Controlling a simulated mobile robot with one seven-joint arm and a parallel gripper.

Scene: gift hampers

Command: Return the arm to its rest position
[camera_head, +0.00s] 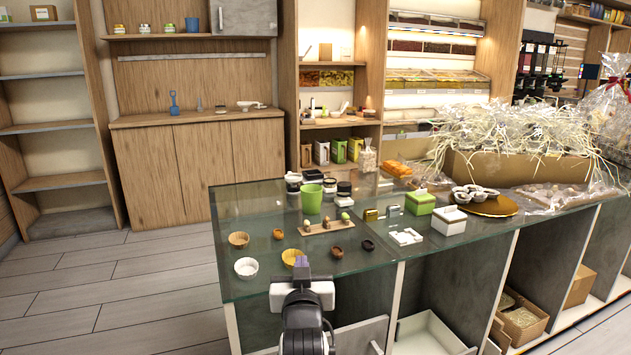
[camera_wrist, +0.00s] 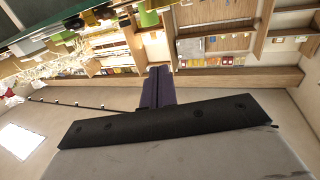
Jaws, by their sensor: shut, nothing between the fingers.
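My gripper (camera_head: 301,263) is at the front edge of the glass counter (camera_head: 231,215) in the head view, with my arm reaching up from the bottom of the picture. Its purple fingers are together and hold nothing. In the wrist view my gripper (camera_wrist: 158,72) points at the far shelves, and the fingers are pressed side by side. The wrist picture is turned over, with the ceiling at the bottom and the counter goods at the upper left.
Near my gripper on the counter are a white fluted cup (camera_head: 246,268), a yellow fluted cup (camera_head: 292,257) and a wooden tray (camera_head: 327,228). A green cup (camera_head: 312,199) stands behind. A large straw-filled box (camera_head: 490,166) is at the right. The floor (camera_head: 110,290) at left is clear.

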